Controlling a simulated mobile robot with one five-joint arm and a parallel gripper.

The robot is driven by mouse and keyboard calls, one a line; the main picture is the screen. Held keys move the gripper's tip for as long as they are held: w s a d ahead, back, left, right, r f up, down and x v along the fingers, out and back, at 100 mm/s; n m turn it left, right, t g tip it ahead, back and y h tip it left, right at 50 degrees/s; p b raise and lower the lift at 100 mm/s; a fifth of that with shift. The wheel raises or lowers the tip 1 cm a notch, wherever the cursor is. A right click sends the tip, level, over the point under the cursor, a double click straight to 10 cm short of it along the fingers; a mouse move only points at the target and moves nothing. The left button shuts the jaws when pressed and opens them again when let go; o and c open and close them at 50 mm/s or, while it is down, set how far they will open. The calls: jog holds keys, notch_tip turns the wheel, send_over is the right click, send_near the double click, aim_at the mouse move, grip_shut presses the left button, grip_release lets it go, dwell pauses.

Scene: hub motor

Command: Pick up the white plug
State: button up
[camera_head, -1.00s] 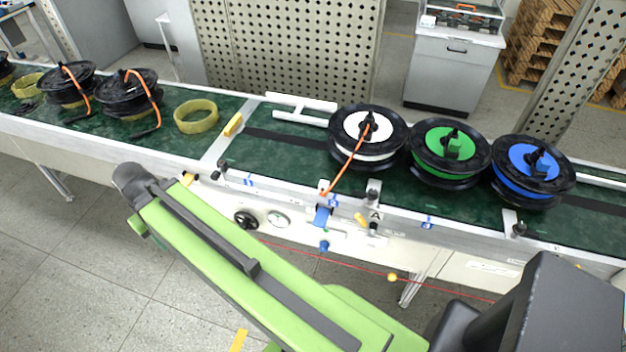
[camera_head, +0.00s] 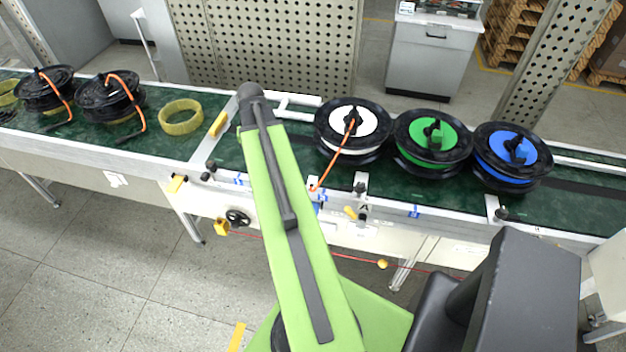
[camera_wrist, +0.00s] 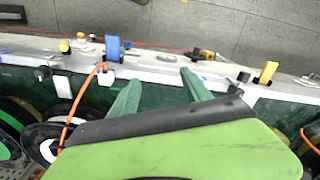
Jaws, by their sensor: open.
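The white plug (camera_wrist: 106,77) is at the end of an orange cable, at the near edge of the conveyor. In the head view it is small (camera_head: 312,187), beside my green arm, and the cable runs up to the white-centred hub motor (camera_head: 366,123). In the wrist view, my gripper (camera_wrist: 160,76) shows two green fingers spread apart with nothing between them. The plug is left of the left finger and apart from it. In the head view, my gripper does not show past the end of my arm.
Green-centred (camera_head: 416,138) and blue-centred (camera_head: 494,155) hub motors stand to the right on the conveyor. A yellow ring (camera_head: 181,128) and black motors with orange cables (camera_head: 107,96) are to the left. Blue (camera_wrist: 112,46) and yellow (camera_wrist: 268,72) clamps stick up along the rail.

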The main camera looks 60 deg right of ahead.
jog(key=s+d+r+m+p, duration=0.15)
jog(key=s+d+m, duration=0.25)
jog(key=s+d, duration=0.85)
jog(key=b, duration=1.3)
send_near(313, 180)
jog(key=f, duration=0.5)
jog(key=shift+s+d+f, duration=0.1)
jog(key=shift+s+d, duration=0.05)
jog(key=shift+s, duration=0.15)
jog(key=f+b, duration=0.5)
jog(key=shift+w+f, duration=0.1)
jog(key=shift+w, duration=0.25)
grip_shut()
